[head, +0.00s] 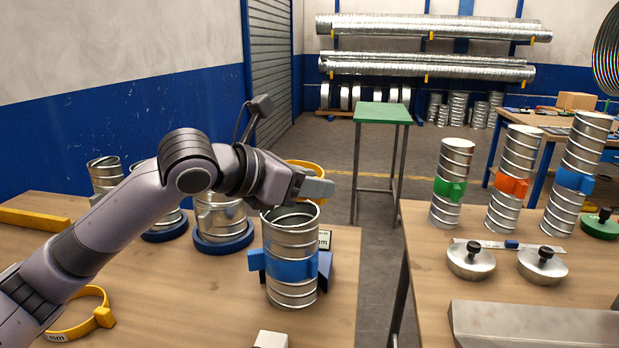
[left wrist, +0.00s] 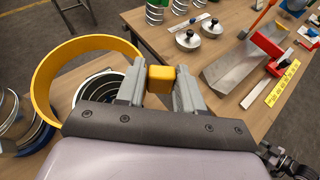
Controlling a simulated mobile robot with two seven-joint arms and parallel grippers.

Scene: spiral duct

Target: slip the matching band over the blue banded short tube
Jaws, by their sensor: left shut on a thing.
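The blue banded short tube (head: 291,241) stands upright near the right edge of the left table, a ribbed silver cylinder with an open top and a blue band with side lugs. My left gripper (head: 317,187) is shut on the block of a yellow band (head: 306,165), holding it above the tube's far rim. In the left wrist view the gripper (left wrist: 160,74) pinches the block, and the round band (left wrist: 43,74) extends left. The tube's open mouth (left wrist: 101,88) shows partly inside the band's outline. The band is clear of the tube. My right gripper is not in view.
Another yellow band (head: 106,316) lies at the table's front left. Tubes on blue rings (head: 222,244) stand left of the tube, and a small white block (head: 271,340) lies in front. The right table holds green, orange and blue banded tubes (head: 572,180) and lidded discs (head: 471,262).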

